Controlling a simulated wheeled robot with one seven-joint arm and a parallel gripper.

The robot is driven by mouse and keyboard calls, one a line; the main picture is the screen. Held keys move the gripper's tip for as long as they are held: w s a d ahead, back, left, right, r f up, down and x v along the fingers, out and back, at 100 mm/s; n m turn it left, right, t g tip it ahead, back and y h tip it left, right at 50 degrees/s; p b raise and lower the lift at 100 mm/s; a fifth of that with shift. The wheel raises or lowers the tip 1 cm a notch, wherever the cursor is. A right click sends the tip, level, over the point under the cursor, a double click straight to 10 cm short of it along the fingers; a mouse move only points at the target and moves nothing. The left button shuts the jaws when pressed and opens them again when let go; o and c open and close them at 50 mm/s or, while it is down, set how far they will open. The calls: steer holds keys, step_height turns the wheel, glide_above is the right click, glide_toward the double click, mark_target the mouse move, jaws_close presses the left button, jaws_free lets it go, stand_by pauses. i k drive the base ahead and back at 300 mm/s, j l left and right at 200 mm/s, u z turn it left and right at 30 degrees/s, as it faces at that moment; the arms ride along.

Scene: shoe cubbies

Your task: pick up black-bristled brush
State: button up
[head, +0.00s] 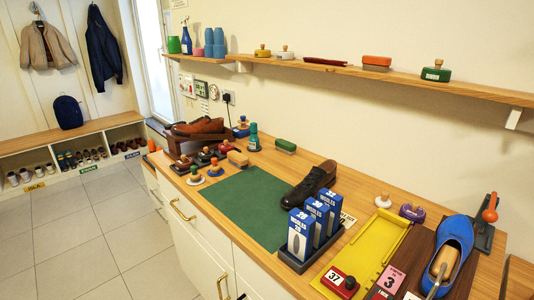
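Several brush-like items show in the head view, and their bristles are too small to make out clearly. A green-backed brush (285,146) lies at the back of the worktop against the wall, with a dark edge underneath. A tan block-shaped brush (238,158) lies near the left end of the green mat. On the wall shelf stand an orange block (377,62) with a pale underside and a green round piece (435,74) with a wooden knob. I cannot tell for sure which has black bristles. My gripper is not in view.
The green mat (245,205) is mostly clear, with a black shoe (309,186) at its right. Blue-and-white boxes (300,236), a yellow tray (362,262) and a blue shoe (452,250) crowd the right. The wall shelf (300,64) overhangs the back. Floor at left is free.

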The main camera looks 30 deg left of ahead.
mark_target(240, 161)
steer(key=i+j+z, duration=0.1)
steer(key=j+z, duration=0.35)
steer(key=j, duration=0.7)
steer(key=j+z, duration=0.4)
steer(key=j, duration=1.4)
steer(key=k+j, duration=0.1)
steer(key=j, duration=1.2)
steer(key=k+j+z, duration=0.1)
steer(key=j, duration=0.55)
steer(key=k+j, duration=0.1)
steer(key=j, duration=0.55)
